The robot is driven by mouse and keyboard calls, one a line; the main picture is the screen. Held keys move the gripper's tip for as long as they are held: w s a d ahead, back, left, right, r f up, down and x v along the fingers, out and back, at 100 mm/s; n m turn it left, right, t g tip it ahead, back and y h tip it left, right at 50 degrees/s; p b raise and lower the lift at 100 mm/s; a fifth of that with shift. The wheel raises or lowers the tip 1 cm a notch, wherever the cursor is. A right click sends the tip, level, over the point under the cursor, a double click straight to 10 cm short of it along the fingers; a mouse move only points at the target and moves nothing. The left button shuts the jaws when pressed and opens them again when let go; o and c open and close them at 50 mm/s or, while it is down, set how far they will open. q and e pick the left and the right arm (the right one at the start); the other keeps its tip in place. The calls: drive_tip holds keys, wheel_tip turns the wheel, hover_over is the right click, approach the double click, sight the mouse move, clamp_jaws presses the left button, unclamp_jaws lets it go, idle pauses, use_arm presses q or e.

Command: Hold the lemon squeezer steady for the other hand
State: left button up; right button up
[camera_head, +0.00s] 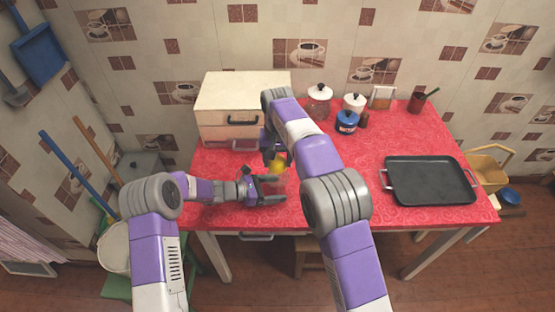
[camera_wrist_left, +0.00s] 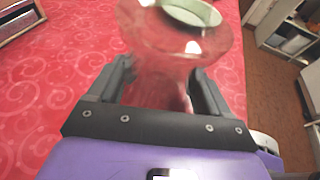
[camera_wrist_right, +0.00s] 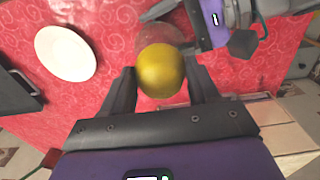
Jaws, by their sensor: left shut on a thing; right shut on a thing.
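The lemon squeezer (camera_wrist_left: 175,45) is see-through and reddish, with a wide flared rim and a pale ring inside. In the left wrist view it stands between the fingers of my left gripper (camera_wrist_left: 162,82), which is shut on it low on its body. My left gripper (camera_head: 279,190) is near the table's front edge. The yellow lemon (camera_wrist_right: 161,72) is between the fingers of my right gripper (camera_wrist_right: 160,85), shut on it. In the right wrist view the squeezer (camera_wrist_right: 157,36) shows behind the lemon, partly hidden by it. In the head view the lemon (camera_head: 277,167) is just beyond my left fingers.
The red-covered table (camera_head: 370,145) holds a cream drawer box (camera_head: 240,92) at the back left and a black tray (camera_head: 430,180) at the right. Several jars, including a blue pot (camera_head: 346,122), stand at the back. A white plate (camera_wrist_right: 65,53) lies near the squeezer.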

drive_tip(key=shift+f, duration=0.2)
drive_tip(key=shift+f, duration=0.95)
drive_tip(key=shift+r, duration=1.05)
drive_tip(key=shift+f, duration=1.15)
drive_tip(key=shift+r, duration=1.05)
